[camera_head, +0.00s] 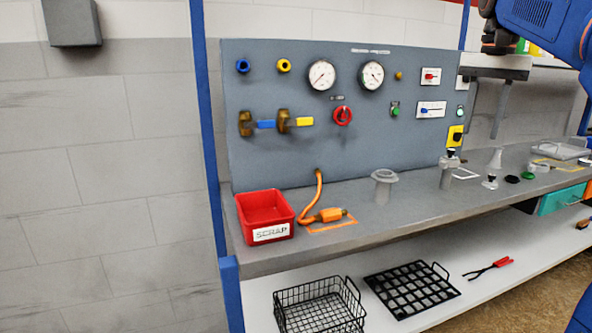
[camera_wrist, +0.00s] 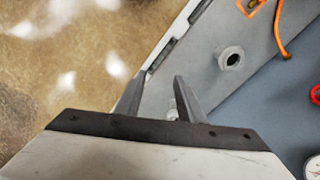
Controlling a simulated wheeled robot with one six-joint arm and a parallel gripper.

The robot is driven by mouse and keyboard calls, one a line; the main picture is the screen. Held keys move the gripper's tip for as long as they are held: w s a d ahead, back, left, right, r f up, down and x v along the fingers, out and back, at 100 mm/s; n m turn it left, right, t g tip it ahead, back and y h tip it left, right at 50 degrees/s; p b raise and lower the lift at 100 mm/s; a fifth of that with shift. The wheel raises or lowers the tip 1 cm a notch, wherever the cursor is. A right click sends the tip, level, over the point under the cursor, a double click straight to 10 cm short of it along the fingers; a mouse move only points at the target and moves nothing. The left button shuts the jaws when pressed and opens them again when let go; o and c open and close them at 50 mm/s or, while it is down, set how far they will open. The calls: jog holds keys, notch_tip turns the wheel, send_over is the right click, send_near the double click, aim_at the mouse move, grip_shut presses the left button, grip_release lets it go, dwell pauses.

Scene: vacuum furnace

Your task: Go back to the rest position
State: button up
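My gripper (camera_wrist: 160,80) shows in the wrist view with its two dark fingers apart and nothing held between them. It is above the front edge of the grey bench (camera_wrist: 205,75); part of the floor is also below it. A small pale shape shows beyond the gap at the base of the fingers, too hidden to name.
The bench (camera_head: 345,235) carries a red scrap bin (camera_head: 265,207), an orange plug (camera_head: 330,215), a grey flanged fitting (camera_head: 383,186) and several small parts. A panel (camera_head: 290,160) with gauges and valves stands behind. A wire basket (camera_head: 320,306) and black grid (camera_head: 411,289) sit on the lower shelf.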

jog(key=s+a+f+n+t, duration=0.1)
jog(key=s+a+f, duration=0.3)
jog(key=s+f, duration=0.4)
jog(key=s+a+f+n+t, duration=0.1)
jog(key=s+a+f+n, duration=0.3)
jog(key=s+f, duration=0.5)
jog(key=s+a+f+n+t, duration=0.2)
jog(key=s+f, duration=0.6)
jog(key=f, duration=1.1)
jog(key=shift+s+a+n, duration=0.15)
jog(key=shift+a+n, duration=0.55)
jog(key=shift+a, duration=0.45)
jog(key=shift+r, duration=0.1)
